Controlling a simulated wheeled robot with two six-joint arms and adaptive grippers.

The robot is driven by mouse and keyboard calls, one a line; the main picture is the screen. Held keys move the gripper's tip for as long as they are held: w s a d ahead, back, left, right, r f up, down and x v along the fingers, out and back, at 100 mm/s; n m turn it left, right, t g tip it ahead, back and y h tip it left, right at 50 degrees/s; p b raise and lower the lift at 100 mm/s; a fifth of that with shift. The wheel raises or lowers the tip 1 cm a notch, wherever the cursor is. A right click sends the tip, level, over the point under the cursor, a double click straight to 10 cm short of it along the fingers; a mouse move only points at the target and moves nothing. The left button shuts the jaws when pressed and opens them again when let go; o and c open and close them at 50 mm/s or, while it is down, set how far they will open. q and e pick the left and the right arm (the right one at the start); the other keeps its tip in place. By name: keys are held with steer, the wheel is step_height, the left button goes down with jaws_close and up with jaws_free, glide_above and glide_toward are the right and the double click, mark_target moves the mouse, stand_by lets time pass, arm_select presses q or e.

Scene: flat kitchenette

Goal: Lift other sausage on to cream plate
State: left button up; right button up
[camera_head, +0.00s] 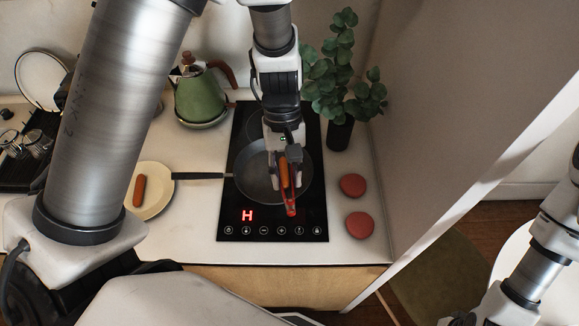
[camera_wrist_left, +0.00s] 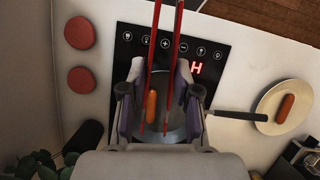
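An orange sausage (camera_head: 284,172) shows at the dark frying pan (camera_head: 255,184) on the hob; the wrist view also shows this sausage (camera_wrist_left: 151,104). My left gripper (camera_head: 285,160) is over the pan, its fingers spread on either side. Thin red prongs, like tongs (camera_head: 291,207), run between the fingers, also in the wrist view (camera_wrist_left: 175,45). Whether fingers touch the prongs, or prongs touch the sausage, is unclear. Another sausage (camera_head: 140,190) lies on the cream plate (camera_head: 159,204), left of the pan. My right gripper is out of view.
The pan handle (camera_head: 200,176) points left towards the plate. Two red round pieces (camera_head: 353,185) (camera_head: 360,225) lie right of the hob (camera_head: 300,222). A green kettle (camera_head: 202,95) and a potted plant (camera_head: 340,130) stand behind. A dark rack (camera_head: 35,150) is at the far left.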

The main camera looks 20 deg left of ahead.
arm_select(q)
step_height(320, 180, down, 11)
steer(key=w+b, duration=0.2)
steer(key=b, duration=0.7)
steer(key=shift+r, duration=0.2)
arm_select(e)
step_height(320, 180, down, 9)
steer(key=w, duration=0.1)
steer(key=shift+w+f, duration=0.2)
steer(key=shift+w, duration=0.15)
arm_select(q)
steer(key=shift+d, duration=0.1)
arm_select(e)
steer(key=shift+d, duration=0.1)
